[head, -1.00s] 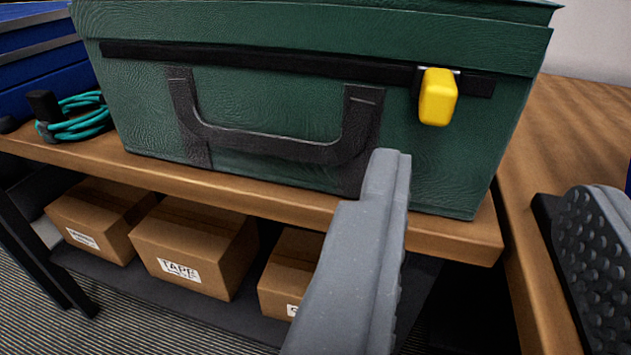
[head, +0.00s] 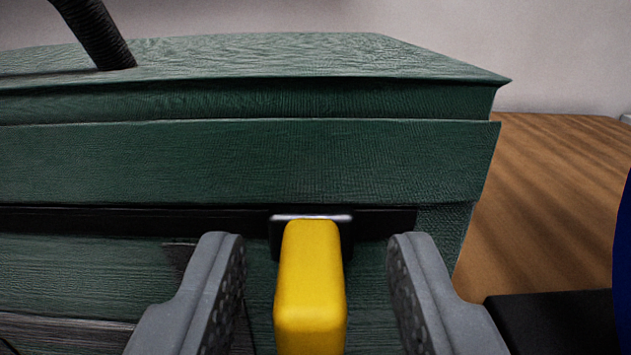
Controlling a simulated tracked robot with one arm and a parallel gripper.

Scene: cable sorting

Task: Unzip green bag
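The green bag (head: 330,160) fills most of the view, with its front face toward me and its top just visible. A black zipper strip (head: 130,219) runs across its front. The yellow zipper pull (head: 311,285) hangs from a metal slider near the strip's right end. My gripper (head: 315,245) is open, with one grey finger on each side of the yellow pull. Gaps show between the pull and both fingers. The lower part of the bag's front is partly hidden by the fingers.
A wooden table surface (head: 560,190) shows to the right of the bag, with a grey wall behind. A black object (head: 555,318) and a dark blue edge are at the lower right. A black handle (head: 92,30) rises from the bag's top at the upper left.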

